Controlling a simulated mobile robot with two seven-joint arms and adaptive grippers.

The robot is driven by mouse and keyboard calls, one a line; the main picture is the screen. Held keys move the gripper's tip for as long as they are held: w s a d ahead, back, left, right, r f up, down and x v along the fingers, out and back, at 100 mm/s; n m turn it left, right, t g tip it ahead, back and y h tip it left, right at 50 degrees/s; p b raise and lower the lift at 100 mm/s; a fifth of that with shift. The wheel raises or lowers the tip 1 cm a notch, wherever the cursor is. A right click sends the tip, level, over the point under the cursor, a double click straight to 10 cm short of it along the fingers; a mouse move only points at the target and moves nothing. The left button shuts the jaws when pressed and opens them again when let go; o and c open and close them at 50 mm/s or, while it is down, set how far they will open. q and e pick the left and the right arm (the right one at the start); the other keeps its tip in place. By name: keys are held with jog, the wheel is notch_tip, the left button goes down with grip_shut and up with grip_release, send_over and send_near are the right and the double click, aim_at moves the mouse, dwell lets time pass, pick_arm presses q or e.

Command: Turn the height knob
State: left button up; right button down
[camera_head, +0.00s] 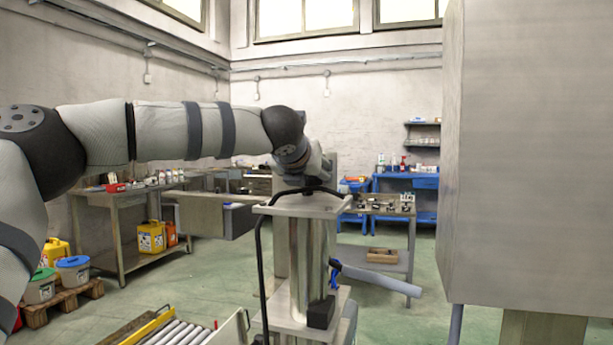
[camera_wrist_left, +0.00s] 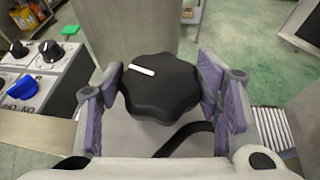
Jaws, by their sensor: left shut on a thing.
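The height knob (camera_wrist_left: 160,88) is a black, lobed knob with a white mark on its top, seen in the left wrist view. My left gripper (camera_wrist_left: 163,100) has its purple-padded fingers on either side of the knob and is shut on it. In the head view my left arm reaches in from the left, and the left gripper (camera_head: 312,172) is at the top of a grey metal column machine (camera_head: 306,240). The knob itself is hidden there by the wrist. My right gripper is not in view.
A large grey cabinet (camera_head: 530,150) fills the right side. A roller conveyor (camera_head: 180,332) lies low in front. In the wrist view, a panel with black knobs (camera_wrist_left: 40,52) and a blue switch (camera_wrist_left: 22,88) is at left. A workbench (camera_head: 135,195) stands behind at left.

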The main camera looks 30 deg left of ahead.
pick_arm(q)
jog(key=n+g+y, duration=0.1)
jog(key=n+y, duration=0.2)
jog(key=shift+w+d, duration=0.1)
jog(key=shift+w+f+n+g+y, duration=0.1)
jog(key=shift+f+n+g+y, duration=0.05)
jog(key=shift+n+g+y, duration=0.6)
jog(key=shift+f+n+g+y+b, duration=0.15)
jog(key=shift+n+g+y+b, duration=0.55)
jog(key=shift+n+g, duration=0.3)
jog(key=shift+r+n+g+y+b, duration=0.2)
jog(key=shift+n+g+y+b, duration=0.1)
jog(key=shift+n+g+y, duration=0.4)
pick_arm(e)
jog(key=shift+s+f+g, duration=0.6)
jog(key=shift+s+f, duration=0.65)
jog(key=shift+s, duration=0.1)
pick_arm(q)
jog(key=o, duration=1.2)
jog(key=shift+c, duration=0.2)
